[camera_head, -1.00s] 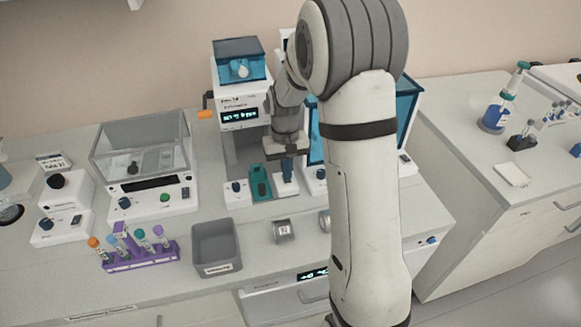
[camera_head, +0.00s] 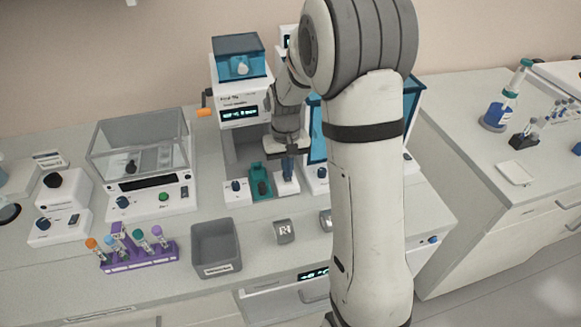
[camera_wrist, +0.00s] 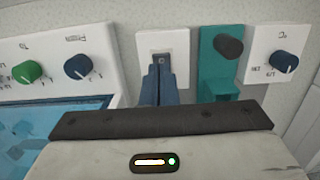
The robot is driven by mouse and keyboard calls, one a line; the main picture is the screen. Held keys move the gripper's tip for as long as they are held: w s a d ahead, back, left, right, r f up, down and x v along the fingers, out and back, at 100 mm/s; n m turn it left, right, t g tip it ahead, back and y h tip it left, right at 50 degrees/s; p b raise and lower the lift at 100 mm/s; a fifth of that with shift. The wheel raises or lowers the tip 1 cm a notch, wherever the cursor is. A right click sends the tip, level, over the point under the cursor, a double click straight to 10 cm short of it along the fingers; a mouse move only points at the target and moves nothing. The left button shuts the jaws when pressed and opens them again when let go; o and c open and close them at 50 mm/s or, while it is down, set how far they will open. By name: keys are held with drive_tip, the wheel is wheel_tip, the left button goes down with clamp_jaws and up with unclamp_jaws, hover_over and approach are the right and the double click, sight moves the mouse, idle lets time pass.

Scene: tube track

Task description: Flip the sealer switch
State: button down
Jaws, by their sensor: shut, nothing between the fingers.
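The sealer (camera_head: 240,98) is a white tower with a lit display, a blue clear top and an orange handle, at the back middle in the head view. On its base are a dark blue knob (camera_head: 235,186), a teal holder (camera_head: 259,181) and, at the right, a white switch plate (camera_wrist: 176,42). The teal holder also shows in the wrist view (camera_wrist: 219,68). My gripper (camera_wrist: 157,68) is shut and empty, its blue fingertips pointing at the plate's small dark switch (camera_wrist: 162,58). The fingers hide part of the switch; I cannot tell whether they touch it.
A blue-windowed device (camera_head: 410,100) stands close right of the sealer, partly behind my arm. A clear-lidded device (camera_head: 140,150) stands left. A grey bin (camera_head: 216,247), a purple tube rack (camera_head: 135,255) and a small metal piece (camera_head: 284,231) lie in front.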

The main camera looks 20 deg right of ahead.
drive_tip(key=shift+s+f, duration=0.4)
drive_tip(key=shift+f, duration=0.05)
drive_tip(key=shift+w+r, duration=0.15)
drive_tip(key=shift+r, duration=0.1)
wheel_tip(320, 180, up, 10)
drive_tip(key=shift+w+r+b, duration=0.2)
drive_tip(key=shift+w+b, duration=0.05)
drive_tip(key=shift+b, duration=0.15)
drive_tip(key=shift+s, duration=0.1)
